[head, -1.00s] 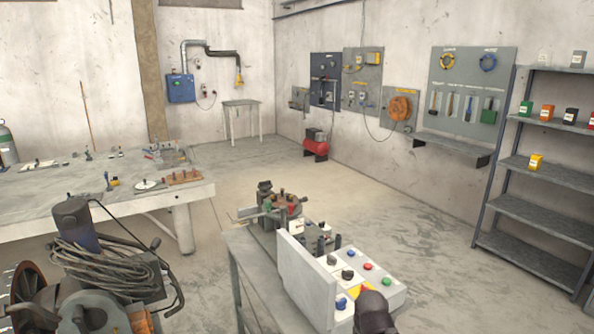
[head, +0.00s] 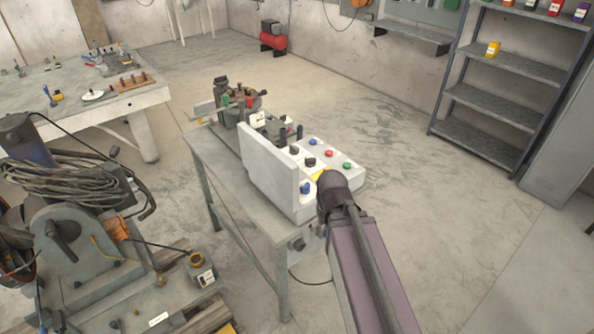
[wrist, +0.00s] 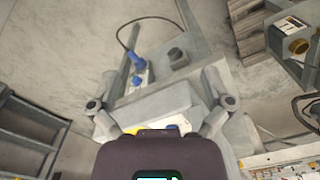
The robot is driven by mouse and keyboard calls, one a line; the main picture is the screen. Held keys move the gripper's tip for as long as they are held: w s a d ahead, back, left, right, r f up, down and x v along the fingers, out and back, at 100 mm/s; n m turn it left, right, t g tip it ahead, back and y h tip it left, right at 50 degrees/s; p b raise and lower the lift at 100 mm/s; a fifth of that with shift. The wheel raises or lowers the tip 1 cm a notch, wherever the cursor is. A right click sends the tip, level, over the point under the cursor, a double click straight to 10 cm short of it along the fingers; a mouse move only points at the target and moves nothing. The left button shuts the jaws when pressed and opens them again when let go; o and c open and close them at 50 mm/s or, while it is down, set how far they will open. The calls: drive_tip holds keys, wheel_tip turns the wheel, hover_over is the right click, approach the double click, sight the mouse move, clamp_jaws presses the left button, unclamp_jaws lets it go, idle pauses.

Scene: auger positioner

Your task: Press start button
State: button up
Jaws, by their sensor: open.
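A white control box (head: 268,172) stands on the grey table. Its sloped top carries a green button (head: 347,166), a red button (head: 329,153), a blue button (head: 306,187) and black knobs (head: 310,162). A yellow patch (head: 320,175) shows by the end of my arm. Button labels are too small to read, so I cannot tell which is start. In the head view the dark end of my arm is over the box's near corner and hides part of it. In the wrist view my gripper (wrist: 160,103) is open, fingers wide apart, with grey box surfaces behind.
A machine with dark fixtures (head: 238,105) stands behind the box on the grey table (head: 225,165). A cable reel and motor unit (head: 75,165) fills the left. A blue plug (wrist: 138,63) with a cable shows in the wrist view. The floor right of my arm is clear.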

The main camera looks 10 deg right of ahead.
clamp_jaws()
idle(1.4)
